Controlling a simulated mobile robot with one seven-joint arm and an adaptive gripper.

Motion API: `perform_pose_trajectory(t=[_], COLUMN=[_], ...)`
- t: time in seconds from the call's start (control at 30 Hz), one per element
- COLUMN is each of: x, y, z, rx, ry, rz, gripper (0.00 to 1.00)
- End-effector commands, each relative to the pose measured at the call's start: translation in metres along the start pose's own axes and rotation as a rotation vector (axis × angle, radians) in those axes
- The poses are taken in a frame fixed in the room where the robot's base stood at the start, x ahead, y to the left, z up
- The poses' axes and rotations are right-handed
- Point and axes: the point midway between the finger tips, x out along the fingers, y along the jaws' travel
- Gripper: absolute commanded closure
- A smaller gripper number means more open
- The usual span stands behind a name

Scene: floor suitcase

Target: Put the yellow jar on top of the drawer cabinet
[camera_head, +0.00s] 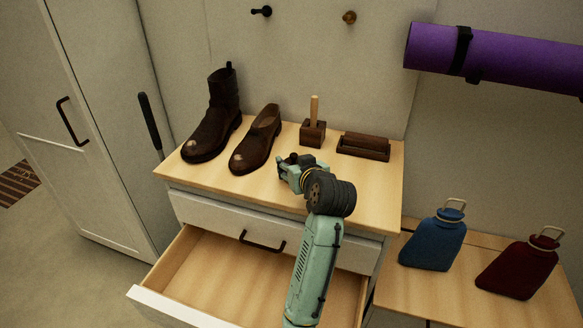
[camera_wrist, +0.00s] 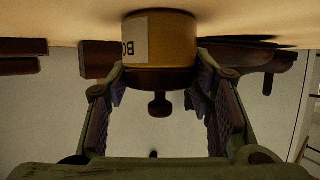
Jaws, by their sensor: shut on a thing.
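The yellow jar (camera_wrist: 175,38) shows in the wrist view with a white label and a dark knobbed lid. The picture there is upside down, with the lid pointing downward. My gripper (camera_wrist: 160,80) has its fingers on both sides of the jar at the lid and is shut on it. In the head view, my gripper (camera_head: 293,166) is over the wooden top of the drawer cabinet (camera_head: 372,196). The jar's yellow body is hidden there. The jar is at or very close to the wooden surface; I cannot tell whether it touches.
A boot (camera_head: 214,120), a low shoe (camera_head: 257,140), a block with an upright handle (camera_head: 313,132) and a dark wooden box (camera_head: 362,147) stand on the cabinet's back part. The open drawer (camera_head: 230,275) juts out below.

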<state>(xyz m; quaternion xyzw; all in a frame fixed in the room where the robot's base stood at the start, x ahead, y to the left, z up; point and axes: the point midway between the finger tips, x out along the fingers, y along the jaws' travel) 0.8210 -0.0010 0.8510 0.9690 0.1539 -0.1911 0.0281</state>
Motion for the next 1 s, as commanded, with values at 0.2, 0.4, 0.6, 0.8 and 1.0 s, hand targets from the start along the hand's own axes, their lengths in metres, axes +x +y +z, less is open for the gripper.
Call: perform_pose_trajectory(t=[0.2,0.4,0.6,0.8,1.0], x=[0.000,0.001,0.001,0.001,-0.013], y=[0.000,0.000,0.000,0.000,0.001], z=[0.000,0.002,0.002,0.001,0.000], rx=[0.000,0.001,0.001,0.001,0.002], ry=[-0.003,-0.006,-0.005,-0.005,-0.002], rz=[-0.001,-0.001,-0.001,-0.001,0.001], gripper=[0.98,0.41,0.32,0.32,0.32])
